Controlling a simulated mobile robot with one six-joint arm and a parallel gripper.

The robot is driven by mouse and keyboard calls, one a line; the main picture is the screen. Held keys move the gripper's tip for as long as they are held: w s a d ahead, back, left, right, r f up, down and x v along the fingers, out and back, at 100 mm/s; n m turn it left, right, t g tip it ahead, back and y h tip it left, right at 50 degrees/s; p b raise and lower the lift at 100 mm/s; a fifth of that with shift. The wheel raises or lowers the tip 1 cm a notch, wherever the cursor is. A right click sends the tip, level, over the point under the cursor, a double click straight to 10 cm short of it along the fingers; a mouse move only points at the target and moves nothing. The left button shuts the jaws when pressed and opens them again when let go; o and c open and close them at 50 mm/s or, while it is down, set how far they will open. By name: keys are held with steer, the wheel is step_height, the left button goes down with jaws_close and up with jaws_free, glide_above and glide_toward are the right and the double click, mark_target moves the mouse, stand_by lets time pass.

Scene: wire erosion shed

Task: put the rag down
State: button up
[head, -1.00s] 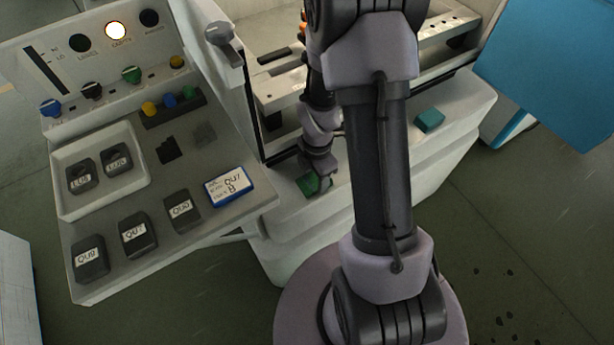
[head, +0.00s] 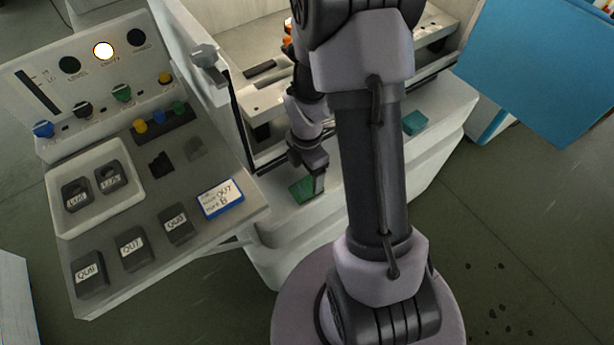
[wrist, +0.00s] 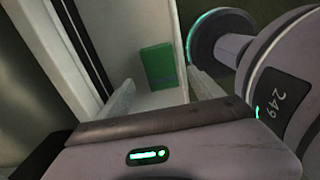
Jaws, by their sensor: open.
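A small green folded piece, which looks like the rag (head: 303,190), lies flat on the pale front ledge of the machine (head: 275,228). The rag also shows in the wrist view (wrist: 158,66), beyond my fingertips and roughly between them. My gripper (head: 315,176) is just above and beside the rag in the head view, and one finger overlaps its right edge there. In the wrist view my gripper (wrist: 162,92) has its two fingers spread with nothing between them. Whether a finger still touches the rag I cannot tell.
A teal block or cloth (head: 415,122) lies further right on the ledge. A slanted control panel (head: 225,170) with labelled dark blocks and a white tray (head: 65,222) is at left. A blue panel (head: 545,70) stands at right. Open floor lies at lower right.

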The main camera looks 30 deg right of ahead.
step_height(320, 180, up, 6)
steer(key=p, duration=0.2)
step_height(320, 180, up, 16)
steer(key=m+t, duration=0.3)
steer(key=m, duration=0.7)
glide_above(307, 186)
steer(key=s+a, duration=0.2)
steer(key=a, duration=0.5)
steer(key=s+a+r+m+t+y, duration=0.2)
steer(key=s+a+r+m, duration=0.6)
steer(key=m, duration=0.4)
steer(key=shift+s+r+m+t, duration=0.4)
steer(key=shift+s+r, duration=0.25)
steer(key=shift+r, duration=0.1)
steer(key=shift+o, duration=0.3)
